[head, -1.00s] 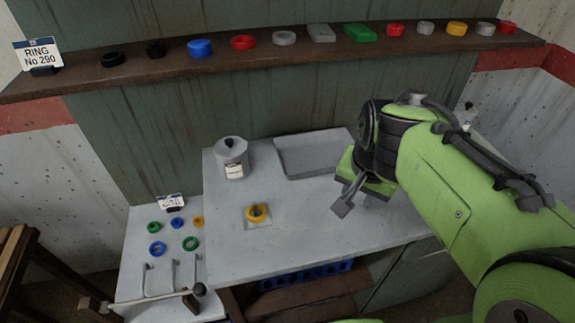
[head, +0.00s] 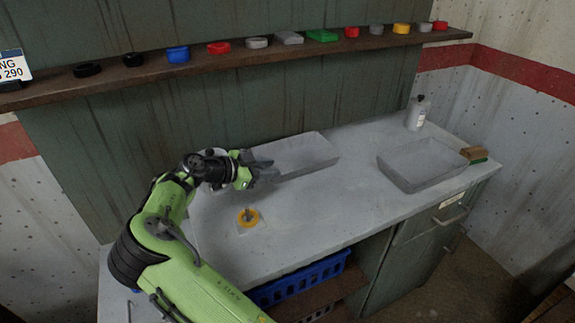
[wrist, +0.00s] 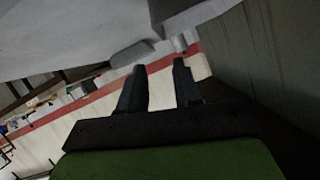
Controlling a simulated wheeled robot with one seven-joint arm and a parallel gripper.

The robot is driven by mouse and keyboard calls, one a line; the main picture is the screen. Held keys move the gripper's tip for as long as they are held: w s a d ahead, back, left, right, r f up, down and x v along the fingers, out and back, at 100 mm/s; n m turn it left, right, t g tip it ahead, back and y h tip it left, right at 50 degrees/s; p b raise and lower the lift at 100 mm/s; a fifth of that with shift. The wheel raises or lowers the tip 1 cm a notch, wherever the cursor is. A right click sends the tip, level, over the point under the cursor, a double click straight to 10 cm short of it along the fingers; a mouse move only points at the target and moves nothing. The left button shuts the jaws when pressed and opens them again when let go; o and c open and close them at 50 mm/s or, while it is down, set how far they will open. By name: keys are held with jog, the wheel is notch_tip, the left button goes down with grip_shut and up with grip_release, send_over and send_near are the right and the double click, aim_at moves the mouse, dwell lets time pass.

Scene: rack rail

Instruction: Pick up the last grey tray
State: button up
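Two grey trays are on the workbench. The back tray (head: 310,153) lies against the green wall panel, and the other tray (head: 425,178) stands to the right, shallow and empty. My gripper (head: 268,171) is at the left end of the back tray. Whether it touches the tray cannot be told. In the wrist view my gripper's two fingers (wrist: 160,85) are apart with nothing between them. A grey block shape, likely the back tray (wrist: 182,12), shows beyond the fingertips at the top, with the rest cut off.
A shelf (head: 230,54) with several coloured pieces runs above. The bench's front middle is clear.

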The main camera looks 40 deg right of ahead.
jog(key=b, duration=0.3)
send_near(300, 167)
jog(key=s+d, duration=0.1)
jog(key=s, duration=0.1)
jog(key=s+d, duration=0.3)
jog(key=shift+s+d+r, duration=0.35)
jog(key=shift+s+r, duration=0.05)
grip_shut()
jog(key=shift+r, duration=0.1)
